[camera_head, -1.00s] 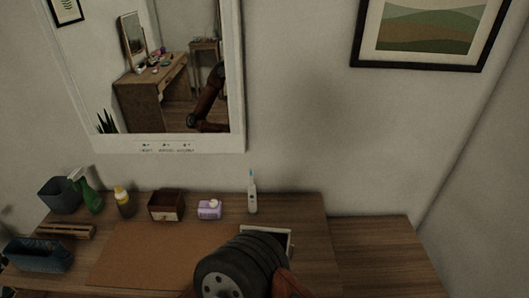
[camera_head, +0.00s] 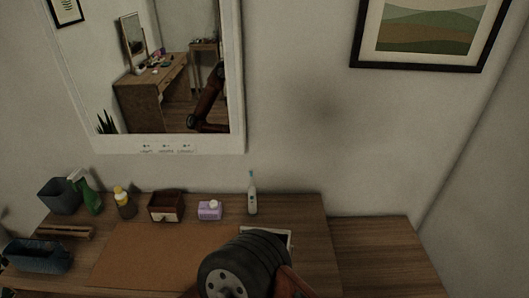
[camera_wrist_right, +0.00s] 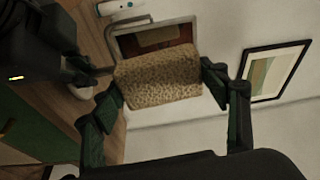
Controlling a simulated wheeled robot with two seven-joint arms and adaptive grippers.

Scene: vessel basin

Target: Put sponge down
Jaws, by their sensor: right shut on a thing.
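The sponge (camera_wrist_right: 158,78) is a tan, speckled block in the right wrist view. My right gripper (camera_wrist_right: 160,90) is shut on it, with one dark finger at each end. Beyond the sponge is a flat white-rimmed thing (camera_wrist_right: 117,7), partly hidden by it. In the head view a white-rimmed thing (camera_head: 279,230) lies on the desk, mostly covered by my dark arm joint. The sponge and right gripper are hidden there. I cannot tell whether the sponge touches any surface. My left gripper is not in view.
A toothbrush (camera_head: 252,194) stands at the back beside a purple bottle (camera_head: 209,210), a small brown box (camera_head: 165,206) and a yellow-capped bottle (camera_head: 125,203). A green spray bottle (camera_head: 87,193) and dark bins stand at left. The brown mat (camera_head: 150,258) and right desk section (camera_head: 380,250) look clear.

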